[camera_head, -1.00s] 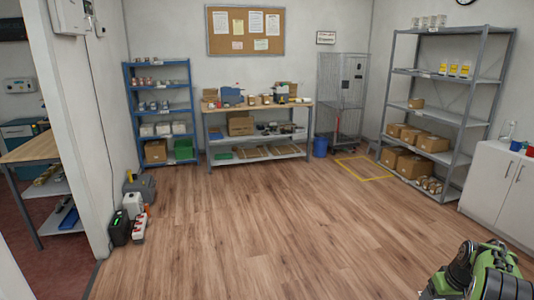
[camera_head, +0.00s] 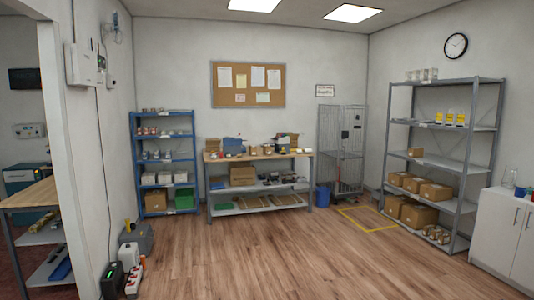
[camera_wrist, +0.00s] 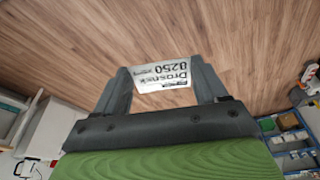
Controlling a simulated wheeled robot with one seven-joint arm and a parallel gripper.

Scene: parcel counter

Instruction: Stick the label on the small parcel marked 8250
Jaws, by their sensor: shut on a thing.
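In the wrist view my gripper (camera_wrist: 160,73) is shut on a white label (camera_wrist: 163,77). The label shows upside down and carries the printed number 8250 with a word above or below it; it hangs between the fingertips over the wood floor. My gripper is out of the head view. Small brown parcels (camera_head: 253,150) stand on the top of the back workbench (camera_head: 258,156). More brown parcels (camera_head: 436,192) sit on the right grey shelf unit. Their markings are too small to read, so I cannot tell which is marked 8250.
A blue shelf unit (camera_head: 133,132) and a wire cage trolley (camera_head: 352,135) flank the bench. A blue bin (camera_head: 322,196) stands by the cage, near a yellow floor outline (camera_head: 370,228). A white cabinet (camera_head: 497,226) is at right. The middle floor (camera_head: 265,255) is clear.

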